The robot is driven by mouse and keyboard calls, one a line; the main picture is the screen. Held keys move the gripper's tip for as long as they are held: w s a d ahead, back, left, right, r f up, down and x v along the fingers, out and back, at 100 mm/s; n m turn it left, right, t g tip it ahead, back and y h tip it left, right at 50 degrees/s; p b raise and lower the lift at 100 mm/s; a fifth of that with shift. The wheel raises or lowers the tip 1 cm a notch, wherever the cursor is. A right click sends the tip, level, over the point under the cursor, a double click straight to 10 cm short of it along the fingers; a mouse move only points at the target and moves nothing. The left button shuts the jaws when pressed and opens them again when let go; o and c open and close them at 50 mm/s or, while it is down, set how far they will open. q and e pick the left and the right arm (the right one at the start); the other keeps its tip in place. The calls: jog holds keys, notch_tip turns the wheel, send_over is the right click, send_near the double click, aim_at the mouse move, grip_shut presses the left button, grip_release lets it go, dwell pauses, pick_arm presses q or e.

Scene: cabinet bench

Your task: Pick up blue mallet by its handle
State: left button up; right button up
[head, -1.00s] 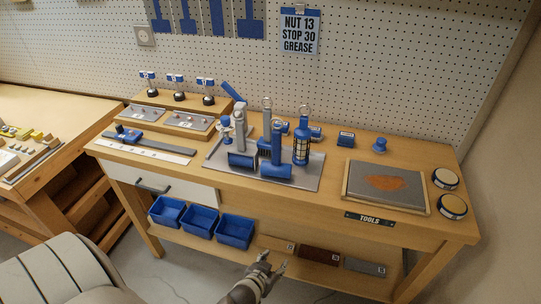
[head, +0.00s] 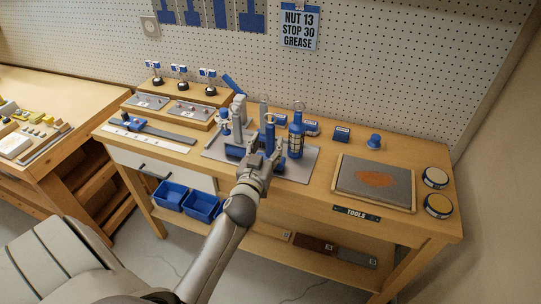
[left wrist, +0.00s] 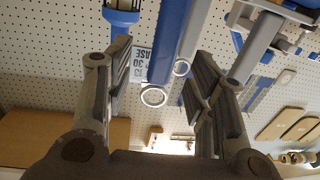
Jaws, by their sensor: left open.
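The blue mallet (head: 270,138) stands on the grey tray (head: 297,174) with its blue handle pointing up. My left gripper (head: 256,163) is in front of it and hides most of its head. In the left wrist view the blue handle (left wrist: 170,45), with a ring at its end, shows between the spread fingers of my left gripper (left wrist: 163,60). The fingers are open. I cannot tell how deep the handle sits between them. My right gripper is not in view.
A grey-handled tool (head: 237,125) stands close on the left and a blue lantern-like tool (head: 296,138) on the right. A stained plate (head: 375,180) and two round tins (head: 436,178) lie further right. Blue bins (head: 200,207) sit below the bench top.

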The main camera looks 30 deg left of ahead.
aim_at(269, 139)
pick_arm(q)
jog(key=shift+a+f+p+x, duration=0.1)
jog(key=shift+f+p+x, duration=0.1)
jog(key=shift+x, duration=0.7)
jog(key=shift+a+f+p+x, duration=0.1)
jog(key=shift+p+x, duration=0.1)
jog(key=shift+x, duration=0.7)
jog(key=shift+f+p+x, duration=0.1)
jog(key=shift+p+x, duration=0.1)
jog(key=shift+x, duration=0.7)
jog(key=shift+s, duration=0.1)
jog(key=shift+c, duration=0.4)
grip_shut()
